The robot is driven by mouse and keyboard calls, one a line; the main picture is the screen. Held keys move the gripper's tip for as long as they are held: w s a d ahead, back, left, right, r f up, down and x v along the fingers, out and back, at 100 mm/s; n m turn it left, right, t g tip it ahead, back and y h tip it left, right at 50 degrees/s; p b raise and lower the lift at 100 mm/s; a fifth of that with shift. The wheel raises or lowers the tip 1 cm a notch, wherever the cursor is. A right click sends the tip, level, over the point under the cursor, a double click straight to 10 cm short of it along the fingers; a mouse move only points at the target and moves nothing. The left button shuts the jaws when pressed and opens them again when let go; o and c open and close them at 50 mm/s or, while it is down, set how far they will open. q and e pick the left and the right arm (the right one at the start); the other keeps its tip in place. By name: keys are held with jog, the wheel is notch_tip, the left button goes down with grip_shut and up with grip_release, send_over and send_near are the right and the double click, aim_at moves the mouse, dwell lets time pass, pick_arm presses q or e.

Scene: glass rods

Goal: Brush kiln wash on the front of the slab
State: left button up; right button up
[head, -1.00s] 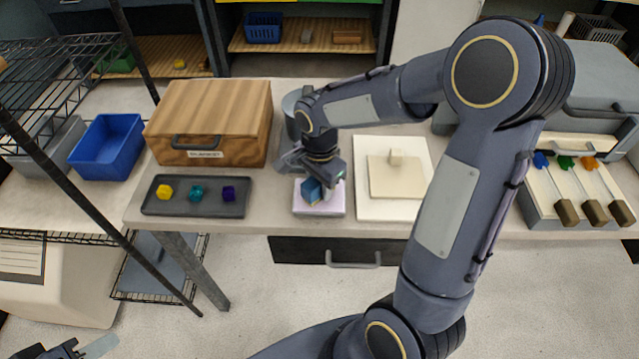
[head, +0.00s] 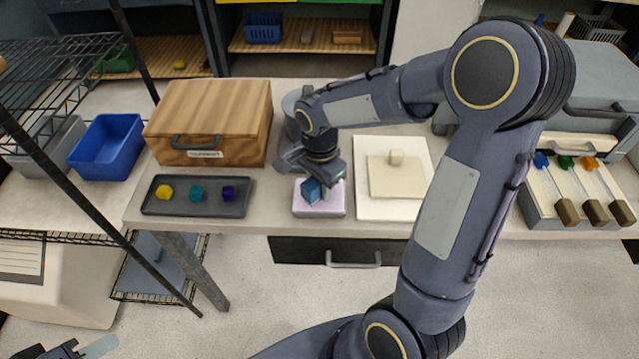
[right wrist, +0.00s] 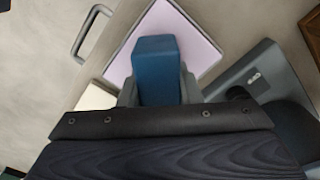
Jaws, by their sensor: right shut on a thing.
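My right gripper (head: 325,183) is shut on a blue block-shaped thing (head: 311,190) above a pale lilac pad (head: 320,210). In the right wrist view the blue thing (right wrist: 155,65) sits between the two fingers, with the lilac pad (right wrist: 196,38) beneath it; I cannot tell whether they touch. Any bristles are hidden.
A dark tray (head: 218,209) with yellow, teal and purple pieces lies left of the pad. A wooden box (head: 215,115) stands behind it. A grey holder (head: 537,205) with several coloured-tip rods stands at the right. My right arm crosses above the table near the slab.

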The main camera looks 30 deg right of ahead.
jog(key=shift+r+p, duration=2.7)
jog(key=shift+r, duration=0.8)
jog(key=shift+f, duration=0.1)
